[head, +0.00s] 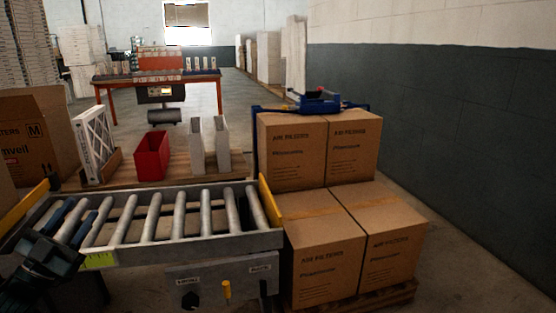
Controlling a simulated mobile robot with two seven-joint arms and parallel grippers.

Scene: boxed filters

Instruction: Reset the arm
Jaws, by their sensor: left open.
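My left gripper (70,224) is at the lower left, over the left end of the roller conveyor (272,240). Its two blue fingers are apart, with nothing seen between them. The dark arm behind it comes in from the lower left edge. My right gripper and arm are not in view.
Cartons marked AIR FILTERS (325,268) are stacked on a pallet to the right of the conveyor, with a blue device (318,102) on top. Behind the conveyor are a red bin (151,156), a white-framed filter (92,145) and an open carton (35,135). Rollers are empty.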

